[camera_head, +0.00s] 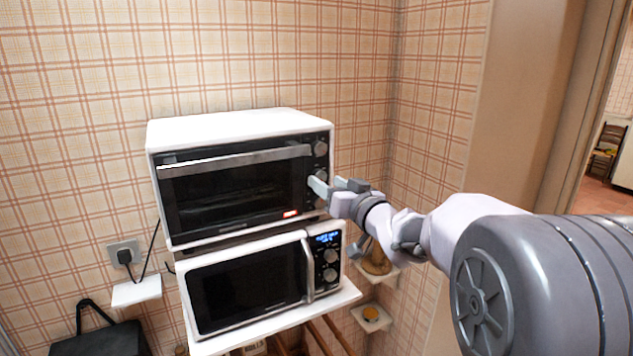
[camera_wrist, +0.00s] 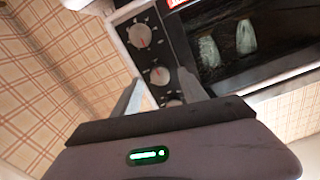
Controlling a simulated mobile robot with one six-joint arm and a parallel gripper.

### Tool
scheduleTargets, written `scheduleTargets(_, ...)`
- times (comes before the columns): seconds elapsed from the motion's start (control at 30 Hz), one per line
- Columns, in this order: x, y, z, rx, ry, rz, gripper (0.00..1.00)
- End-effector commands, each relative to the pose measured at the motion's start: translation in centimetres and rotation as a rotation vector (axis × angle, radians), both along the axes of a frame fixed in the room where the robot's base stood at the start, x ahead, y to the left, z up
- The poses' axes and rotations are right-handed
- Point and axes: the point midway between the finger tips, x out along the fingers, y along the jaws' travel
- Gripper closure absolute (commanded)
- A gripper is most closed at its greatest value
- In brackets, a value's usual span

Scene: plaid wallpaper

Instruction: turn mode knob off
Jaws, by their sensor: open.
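A white toaster oven (camera_head: 235,122) with a black front and a silver handle stands on top of a microwave. Its right-hand panel has a column of round silver knobs; the top knob (camera_head: 320,148) is clear in the head view. My gripper (camera_head: 322,183) is open in front of this panel and partly hides the lower knobs. In the wrist view, which is turned over, the middle knob (camera_wrist: 160,75) lies between my open fingers (camera_wrist: 160,78). I cannot tell which is the mode knob or whether a finger touches one.
The white microwave (camera_head: 250,285) below has a lit blue display and its own knobs. Small shelves (camera_head: 372,317) are on the wall at the lower right, and a wall corner is close right of the oven. A wall socket (camera_head: 124,255) is at the left.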

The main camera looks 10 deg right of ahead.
Motion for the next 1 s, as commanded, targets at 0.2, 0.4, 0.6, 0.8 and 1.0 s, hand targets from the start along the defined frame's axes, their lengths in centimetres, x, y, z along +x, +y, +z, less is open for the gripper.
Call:
scheduleTargets(0.2,2.4,0.8,0.0,0.000,0.001,-0.001,0.50)
scheduleTargets(0.4,2.7,0.8,0.1,0.000,0.000,-0.001,0.50)
scheduleTargets(0.6,2.6,0.8,0.1,0.000,0.000,-0.001,0.71)
scheduleTargets(0.8,2.6,0.8,0.1,0.000,0.000,-0.001,1.00)
scheduleTargets(1.0,2.6,0.8,0.0,-0.012,-0.004,-0.001,1.00)
